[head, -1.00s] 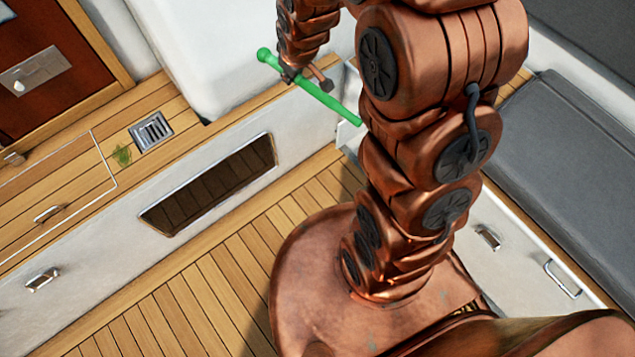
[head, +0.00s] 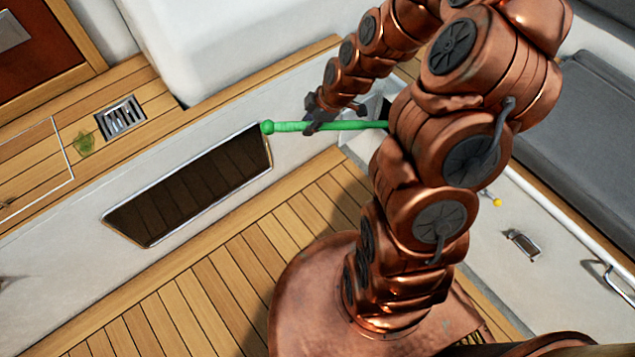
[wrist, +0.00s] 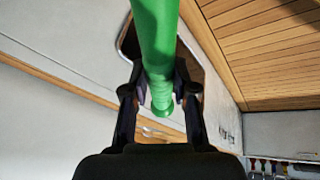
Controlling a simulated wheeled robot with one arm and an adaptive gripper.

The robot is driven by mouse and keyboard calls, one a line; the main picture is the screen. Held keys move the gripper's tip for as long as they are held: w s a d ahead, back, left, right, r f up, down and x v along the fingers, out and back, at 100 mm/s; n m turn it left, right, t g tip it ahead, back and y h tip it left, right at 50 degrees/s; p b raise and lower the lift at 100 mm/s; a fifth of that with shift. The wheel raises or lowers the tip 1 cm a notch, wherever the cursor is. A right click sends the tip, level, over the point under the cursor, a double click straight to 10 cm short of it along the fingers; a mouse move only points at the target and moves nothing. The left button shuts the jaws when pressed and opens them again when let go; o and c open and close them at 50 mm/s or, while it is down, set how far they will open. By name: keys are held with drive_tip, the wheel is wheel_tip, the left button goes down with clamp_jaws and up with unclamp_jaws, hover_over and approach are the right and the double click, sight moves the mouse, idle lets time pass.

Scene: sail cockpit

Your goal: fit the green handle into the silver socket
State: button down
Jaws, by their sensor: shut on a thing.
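The green handle (head: 290,127) is a long rod with a round knob at its left end. My gripper (head: 318,118) is shut on it near the knob end and holds it roughly level in front of the white locker wall. The rod's right end goes behind my arm in the head view. In the wrist view the green handle (wrist: 156,50) runs up out of the picture between the fingers of my gripper (wrist: 160,100). I cannot make out the silver socket for certain in either view.
A dark framed opening (head: 190,190) is in the white wall behind the handle. A metal drain grate (head: 121,118) and a green tuft (head: 84,145) are on the teak bench. The teak floor (head: 215,290) is clear at left. A grey cushion (head: 590,140) lies at right.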

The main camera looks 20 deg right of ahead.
drive_tip(key=s+f+n+g+y+b, duration=0.25)
drive_tip(key=f+n+b, duration=0.45)
drive_tip(key=f+b, duration=1.25)
drive_tip(key=w+d+f, duration=0.1)
drive_tip(key=w+d, duration=0.1)
drive_tip(key=d, duration=0.7)
drive_tip(key=w+d+f+h, duration=0.1)
drive_tip(key=d, duration=0.9)
drive_tip(key=shift+w+d, duration=0.2)
drive_tip(key=shift+w, duration=0.15)
idle(1.2)
